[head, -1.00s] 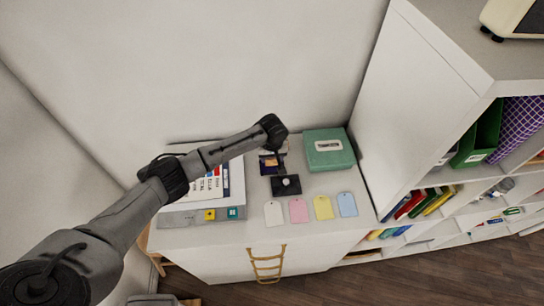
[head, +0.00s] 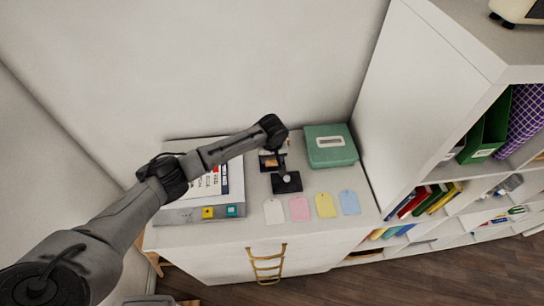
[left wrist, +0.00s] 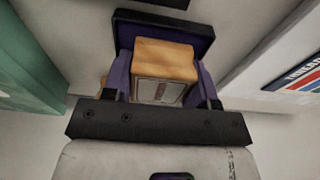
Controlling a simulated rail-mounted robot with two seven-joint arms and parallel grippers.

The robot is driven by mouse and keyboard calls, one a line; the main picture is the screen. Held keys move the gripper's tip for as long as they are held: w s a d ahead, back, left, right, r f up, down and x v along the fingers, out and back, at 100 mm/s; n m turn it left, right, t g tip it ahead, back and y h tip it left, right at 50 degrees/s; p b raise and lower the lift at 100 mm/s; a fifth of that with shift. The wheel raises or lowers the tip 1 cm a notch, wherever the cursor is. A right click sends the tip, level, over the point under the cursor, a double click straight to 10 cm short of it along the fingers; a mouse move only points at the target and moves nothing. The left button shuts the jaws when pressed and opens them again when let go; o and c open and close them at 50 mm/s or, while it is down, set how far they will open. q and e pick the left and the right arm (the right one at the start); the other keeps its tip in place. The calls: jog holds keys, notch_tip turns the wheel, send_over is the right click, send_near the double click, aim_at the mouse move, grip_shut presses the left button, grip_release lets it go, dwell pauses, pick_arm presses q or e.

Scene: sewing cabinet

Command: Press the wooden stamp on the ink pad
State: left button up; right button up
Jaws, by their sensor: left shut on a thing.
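The wooden stamp (left wrist: 165,60) is a light wood block with a pale label, held between the fingers of my left gripper (left wrist: 160,98). The ink pad (left wrist: 190,22) has a black rim and a purple surface. It lies beyond the stamp, and purple shows on both sides of the block. I cannot tell whether the stamp touches the pad. My right gripper does not show.
A green box (head: 330,146) stands to the right. Several coloured tags (head: 325,205) line the front edge. A grey-edged board with printed sheets (head: 207,190) lies left. A white shelf (head: 415,100) borders the right.

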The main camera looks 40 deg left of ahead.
pick_arm(q)
jog(key=shift+f, duration=0.35)
dwell(1.1)
jog(key=shift+r, duration=0.1)
jog(key=shift+r+p, duration=0.3)
jog(key=shift+p, duration=0.15)
jog(key=shift+r+p, duration=1.7)
jog(key=shift+p, duration=0.45)
jog(key=shift+r+p, duration=1.45)
jog(key=shift+p, duration=0.35)
